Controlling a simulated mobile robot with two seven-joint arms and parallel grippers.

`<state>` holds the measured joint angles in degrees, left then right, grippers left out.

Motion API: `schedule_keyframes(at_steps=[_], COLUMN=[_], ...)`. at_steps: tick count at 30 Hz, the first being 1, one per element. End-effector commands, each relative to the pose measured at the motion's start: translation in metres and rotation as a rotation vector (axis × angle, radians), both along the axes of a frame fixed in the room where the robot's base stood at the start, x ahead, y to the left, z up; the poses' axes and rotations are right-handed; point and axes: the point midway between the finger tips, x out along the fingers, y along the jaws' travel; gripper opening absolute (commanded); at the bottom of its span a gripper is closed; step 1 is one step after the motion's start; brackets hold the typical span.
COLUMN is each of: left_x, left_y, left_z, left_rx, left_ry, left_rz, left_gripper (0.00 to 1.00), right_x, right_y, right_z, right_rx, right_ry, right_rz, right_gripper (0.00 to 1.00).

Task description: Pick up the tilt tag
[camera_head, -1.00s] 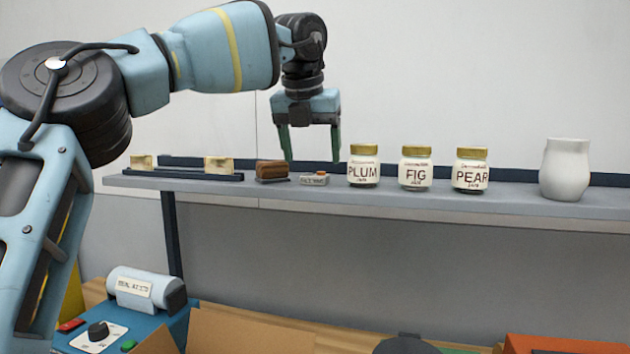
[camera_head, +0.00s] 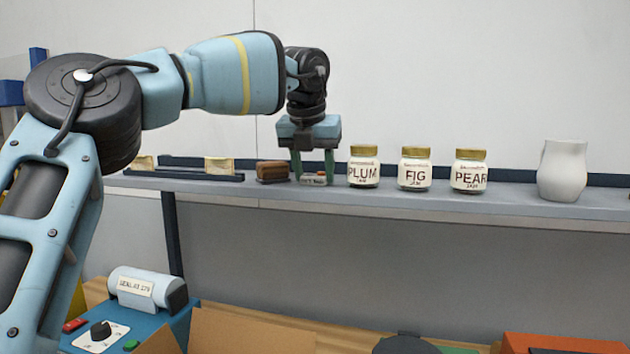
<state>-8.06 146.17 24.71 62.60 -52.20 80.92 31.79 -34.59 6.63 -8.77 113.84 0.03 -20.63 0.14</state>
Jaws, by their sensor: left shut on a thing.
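The tilt tag (camera_head: 313,180) is, as far as I can tell, the small grey piece with a pale label and a reddish spot, on the shelf (camera_head: 420,200) between a brown block and the plum jar. Its label is too small to read. My left gripper (camera_head: 313,178) points straight down, with one green finger on each side of the tag, shut on it. The tag sits at shelf height; I cannot see any gap beneath it. The fingers hide its two ends. My right gripper is not in view.
The brown block (camera_head: 272,171) stands close left of the fingers, and the plum jar (camera_head: 363,168) close right. Beyond are the fig jar (camera_head: 415,170), the pear jar (camera_head: 469,172) and a white jug (camera_head: 563,172). A dark rail (camera_head: 195,177) lies on the shelf's left. Space above is free.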

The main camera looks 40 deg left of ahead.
Motion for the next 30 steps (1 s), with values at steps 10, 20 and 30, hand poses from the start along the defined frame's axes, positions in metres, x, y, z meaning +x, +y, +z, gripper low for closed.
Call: schedule_keyframes(at_steps=[10, 20, 30], left_x=[0.0, 0.0, -0.013], left_y=[0.0, 0.0, -0.003], left_z=[0.002, 0.022, 0.036], left_rx=[-0.001, 0.0, 0.001], left_ry=[-0.002, -0.001, 0.0], left_rz=[0.001, 0.0, -0.002], left_gripper=[0.25, 0.25, 0.25], right_x=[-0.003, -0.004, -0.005], right_y=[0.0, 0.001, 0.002], right_z=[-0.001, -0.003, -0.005], right_rx=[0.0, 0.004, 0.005], right_ry=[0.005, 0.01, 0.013], right_rz=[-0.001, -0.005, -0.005], right_gripper=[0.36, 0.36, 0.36])
